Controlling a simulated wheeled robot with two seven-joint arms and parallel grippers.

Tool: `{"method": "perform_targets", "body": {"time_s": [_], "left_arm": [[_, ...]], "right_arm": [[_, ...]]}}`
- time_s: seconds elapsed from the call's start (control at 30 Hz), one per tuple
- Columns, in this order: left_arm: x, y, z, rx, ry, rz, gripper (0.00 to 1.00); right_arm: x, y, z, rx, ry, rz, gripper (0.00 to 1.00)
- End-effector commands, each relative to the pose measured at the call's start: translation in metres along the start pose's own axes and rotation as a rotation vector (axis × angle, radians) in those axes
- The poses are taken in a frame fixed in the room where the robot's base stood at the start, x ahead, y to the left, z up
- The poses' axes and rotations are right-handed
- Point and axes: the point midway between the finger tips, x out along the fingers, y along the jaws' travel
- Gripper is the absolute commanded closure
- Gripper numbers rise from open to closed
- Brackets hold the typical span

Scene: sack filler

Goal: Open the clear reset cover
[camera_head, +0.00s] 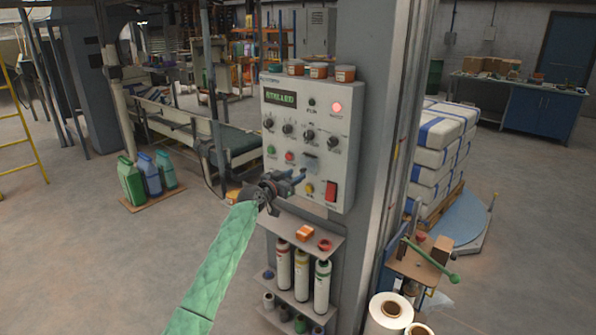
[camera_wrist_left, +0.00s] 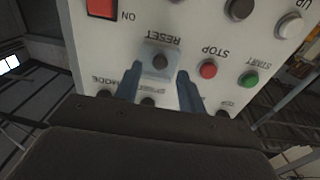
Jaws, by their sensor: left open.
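The control panel (camera_head: 285,115) is a pale grey box on a grey column, with a green display reading STALLED and a lit red lamp. The clear reset cover (camera_head: 311,162) shows as a small greyish flap low on the panel. In the left wrist view, the panel appears upside down and the cover (camera_wrist_left: 160,59) sits over a dark button beside the RESET label. My left gripper (camera_head: 298,178) is open in front of the panel's lower part. In the wrist view its two blue-grey fingers (camera_wrist_left: 158,84) straddle the cover's near side; I cannot tell whether they touch it.
Beside the cover are the red STOP button (camera_wrist_left: 208,69), the green START button (camera_wrist_left: 248,79) and the red ON switch (camera_head: 331,191). Jars (camera_head: 318,71) stand on the panel's top. A shelf (camera_head: 325,229) with bottles is below. Wrapped sacks (camera_head: 437,150) stand at right.

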Motion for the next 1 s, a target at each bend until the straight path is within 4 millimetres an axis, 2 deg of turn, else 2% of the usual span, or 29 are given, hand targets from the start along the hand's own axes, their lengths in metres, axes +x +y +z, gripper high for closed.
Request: {"method": "perform_targets", "body": {"time_s": [0.2,0.57,0.8,1.0], "left_arm": [[0.021,0.0,-0.001,0.0,0.0,0.0,0.6],[0.026,0.0,0.0,0.0,0.001,0.0,0.6],[0.026,0.0,0.0,0.0,0.0,0.0,1.0],[0.026,0.0,0.0,0.0,-0.001,0.0,1.0]], "right_arm": [[0.004,0.002,0.017,-0.003,-0.006,0.002,1.0],[0.006,0.003,0.022,-0.003,-0.005,0.003,1.0],[0.006,0.004,0.021,-0.003,-0.005,0.003,1.0],[0.006,0.005,0.02,-0.003,-0.004,0.005,1.0]]}}
